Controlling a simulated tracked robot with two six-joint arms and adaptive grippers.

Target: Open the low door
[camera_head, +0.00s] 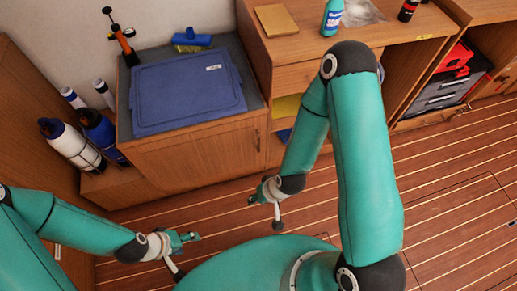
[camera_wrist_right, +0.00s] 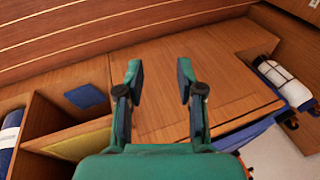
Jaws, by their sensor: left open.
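The low door (camera_head: 200,160) is the wooden front panel of the cabinet under the blue lid. It looks shut, flush with the cabinet. A small upright handle (camera_head: 258,138) sits near its right edge in the head view. The door also fills the middle of the right wrist view (camera_wrist_right: 225,88), where I cannot make out the handle. My right gripper (camera_head: 254,199) is in front of and below the door's right side, apart from it. Its fingers are spread and empty in the wrist view (camera_wrist_right: 159,72). My left gripper (camera_head: 195,237) is open and empty, low over the floor at left.
A blue lid (camera_head: 188,90) lies on the cabinet top. Blue and white cylinders (camera_head: 70,145) stand left of the cabinet. Open shelves with a yellow item (camera_head: 286,107) are right of the door. The striped wooden floor (camera_head: 450,180) is clear at right.

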